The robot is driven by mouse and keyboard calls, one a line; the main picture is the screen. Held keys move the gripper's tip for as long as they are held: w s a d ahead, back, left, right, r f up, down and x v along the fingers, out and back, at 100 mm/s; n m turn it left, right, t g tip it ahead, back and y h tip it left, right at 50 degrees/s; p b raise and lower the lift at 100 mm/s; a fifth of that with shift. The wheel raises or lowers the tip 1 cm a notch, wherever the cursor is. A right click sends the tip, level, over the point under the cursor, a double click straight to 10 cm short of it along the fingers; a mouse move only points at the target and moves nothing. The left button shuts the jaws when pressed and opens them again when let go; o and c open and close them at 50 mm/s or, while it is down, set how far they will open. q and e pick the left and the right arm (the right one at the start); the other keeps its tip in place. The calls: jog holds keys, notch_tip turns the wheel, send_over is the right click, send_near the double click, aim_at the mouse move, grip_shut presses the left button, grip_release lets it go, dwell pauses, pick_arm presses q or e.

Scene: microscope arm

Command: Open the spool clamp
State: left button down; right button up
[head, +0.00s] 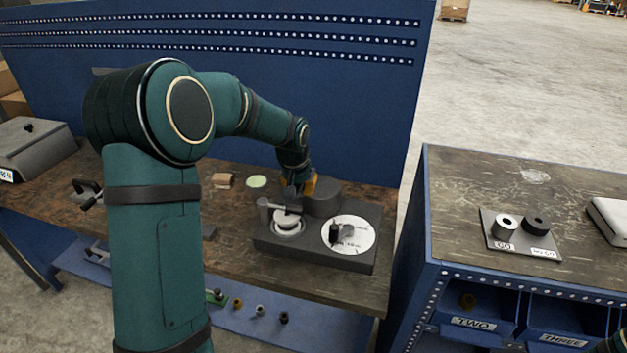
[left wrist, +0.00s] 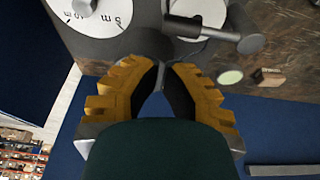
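A dark instrument base (head: 265,243) stands on the wooden bench. On its left part is the spool clamp, a pale round spool (head: 288,222) with a grey lever handle (head: 264,208) beside it. In the left wrist view the lever (left wrist: 205,30) lies across the pale disc at the upper right. A white dial (head: 340,240) is on the base's right part. My left gripper (left wrist: 165,66) has yellow fingers whose tips come together, with no held object visible. It is behind and above the clamp, near a dark round block (head: 322,195), apart from the lever. My right gripper is out of view.
A blue pegboard (head: 300,100) rises behind the bench. A pale green disc (head: 256,182) and a small brown block (head: 222,180) lie left of the instrument. A second bench (head: 470,180) at the right holds a plate with two cylinders. A grey case (head: 38,145) sits far left.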

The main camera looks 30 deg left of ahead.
pick_arm(q)
jog(key=shift+a+r, duration=0.25)
jog(key=shift+r, duration=0.3)
jog(key=shift+a+r, duration=0.25)
jog(key=shift+r, duration=0.3)
jog(key=shift+s+a+r, duration=0.1)
jog(key=shift+s+r, duration=0.1)
jog(key=shift+s, duration=0.05)
jog(key=shift+f, duration=0.2)
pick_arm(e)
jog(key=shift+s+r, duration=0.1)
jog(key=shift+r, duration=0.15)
pick_arm(q)
jog(key=shift+f, duration=0.45)
jog(key=b+x, duration=0.1)
jog(key=x, duration=0.8)
jog(key=shift+w, duration=0.2)
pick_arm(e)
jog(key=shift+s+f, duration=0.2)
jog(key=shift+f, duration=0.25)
